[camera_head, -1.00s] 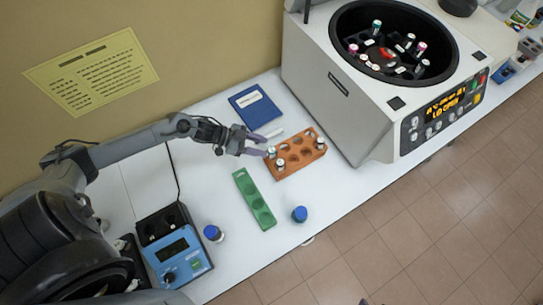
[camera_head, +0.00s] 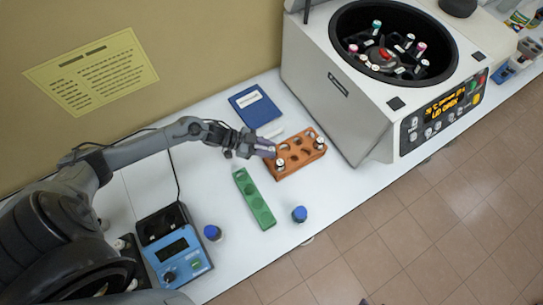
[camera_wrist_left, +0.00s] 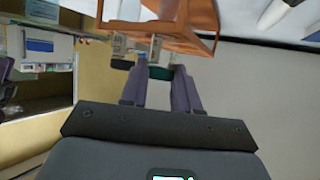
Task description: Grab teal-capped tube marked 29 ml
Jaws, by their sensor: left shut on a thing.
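My left gripper (camera_head: 268,150) is at the left end of the orange rack (camera_head: 298,161) in the head view. In the left wrist view, its two purple-grey fingers (camera_wrist_left: 160,85) are shut on a teal-capped tube (camera_wrist_left: 158,73). The tube's pale label shows just above the cap in that picture, against the rack (camera_wrist_left: 185,25). The volume mark cannot be read. A second labelled tube (camera_wrist_left: 118,43) with a dark greenish cap stands beside it. Two other tubes stand in the rack in the head view, one near the gripper (camera_head: 281,163) and one at the right end (camera_head: 320,143). My right gripper is not in view.
A green rack (camera_head: 254,198) lies left of the orange rack. Two blue-capped bottles (camera_head: 299,214) (camera_head: 212,233) and a blue meter (camera_head: 178,252) stand nearer. A blue book (camera_head: 254,106) lies behind. The open centrifuge (camera_head: 340,95), holding several tubes, stands right.

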